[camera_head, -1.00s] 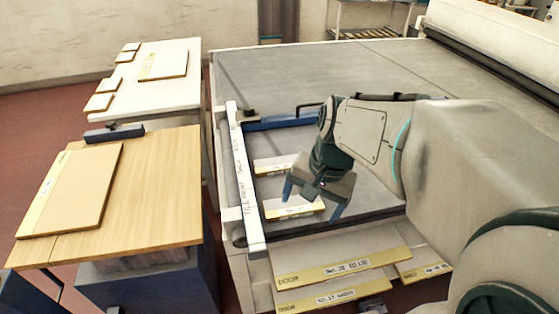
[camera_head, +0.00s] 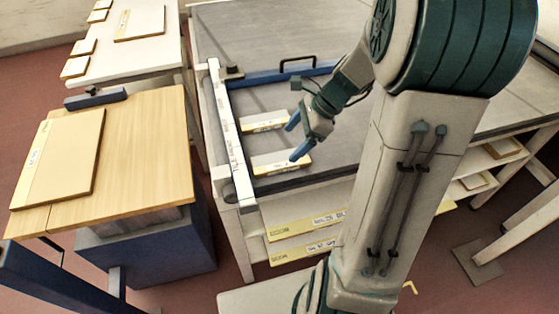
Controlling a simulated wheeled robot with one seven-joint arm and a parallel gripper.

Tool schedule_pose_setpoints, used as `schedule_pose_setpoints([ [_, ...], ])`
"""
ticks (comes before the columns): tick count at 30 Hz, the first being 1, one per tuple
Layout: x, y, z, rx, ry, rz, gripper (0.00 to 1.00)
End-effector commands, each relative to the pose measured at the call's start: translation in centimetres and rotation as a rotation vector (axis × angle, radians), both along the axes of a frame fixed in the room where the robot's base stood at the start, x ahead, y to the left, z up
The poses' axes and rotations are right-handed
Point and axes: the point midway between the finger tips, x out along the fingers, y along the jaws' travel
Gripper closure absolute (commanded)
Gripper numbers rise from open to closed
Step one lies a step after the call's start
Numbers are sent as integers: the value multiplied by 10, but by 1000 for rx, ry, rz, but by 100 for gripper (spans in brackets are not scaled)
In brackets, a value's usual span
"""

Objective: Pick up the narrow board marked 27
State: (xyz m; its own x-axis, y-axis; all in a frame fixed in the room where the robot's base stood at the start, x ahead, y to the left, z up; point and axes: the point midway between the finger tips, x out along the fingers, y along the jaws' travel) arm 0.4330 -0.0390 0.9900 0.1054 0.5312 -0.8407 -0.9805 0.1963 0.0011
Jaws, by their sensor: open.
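Two small narrow boards lie on the grey bed inside the blue-and-white frame, a farther one (camera_head: 258,124) and a nearer one (camera_head: 270,167). Each has a yellow edge and a pale label, too small to read, so I cannot tell whether either is marked 27. My gripper (camera_head: 296,136) has its blue fingers spread apart with nothing between them. It is at the right ends of these two boards, one finger near each. I cannot tell its height above them.
A white bar (camera_head: 228,135) and a blue bar (camera_head: 270,75) with a black handle (camera_head: 297,63) edge the bed. Labelled boards (camera_head: 305,225) lie on a shelf below. A wooden table (camera_head: 140,150) with a large board (camera_head: 60,160) stands left. The bed behind is clear.

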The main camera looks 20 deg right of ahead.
Motion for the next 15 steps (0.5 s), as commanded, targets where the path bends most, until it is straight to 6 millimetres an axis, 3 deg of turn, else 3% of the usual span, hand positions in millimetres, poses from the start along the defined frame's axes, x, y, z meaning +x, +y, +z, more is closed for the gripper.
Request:
schedule_pose_setpoints([
  [7,-2,8,-18,0,3,1,15],
  [15,-3,23,-53,0,2,2,15],
])
